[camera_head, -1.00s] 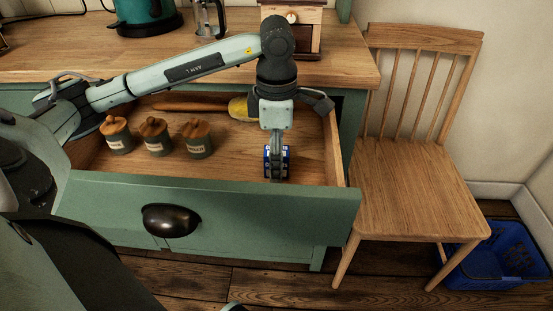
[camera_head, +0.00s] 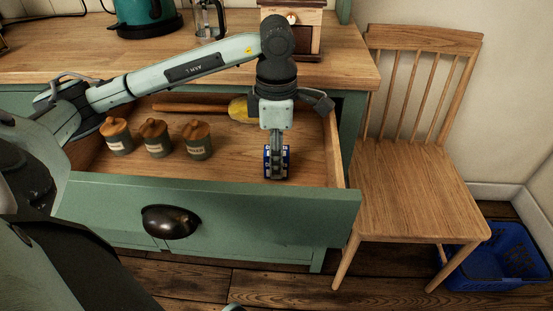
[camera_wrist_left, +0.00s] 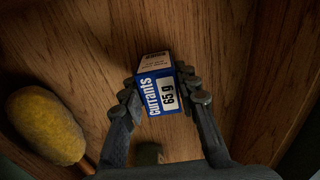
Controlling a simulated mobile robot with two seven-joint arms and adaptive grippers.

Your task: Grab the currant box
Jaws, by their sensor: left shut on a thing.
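The currant box (camera_wrist_left: 158,92) is a small blue and white carton marked "currants" and "65 g" in the left wrist view. In the head view the same blue box (camera_head: 286,161) is at the right part of the open drawer. My left gripper (camera_wrist_left: 160,96) is shut on the box, with a finger against each side of it. In the head view my left gripper (camera_head: 277,165) points down into the drawer and hides the middle of the box. I cannot tell whether the box touches the drawer floor. My right gripper is not in view.
The green drawer (camera_head: 100,204) is pulled open. Several lidded jars, among them one jar (camera_head: 197,141), stand at its left. A yellow-headed tool (camera_head: 238,109) with a wooden handle lies at the back. A wooden chair (camera_head: 415,185) and a blue basket (camera_head: 500,258) are at the right.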

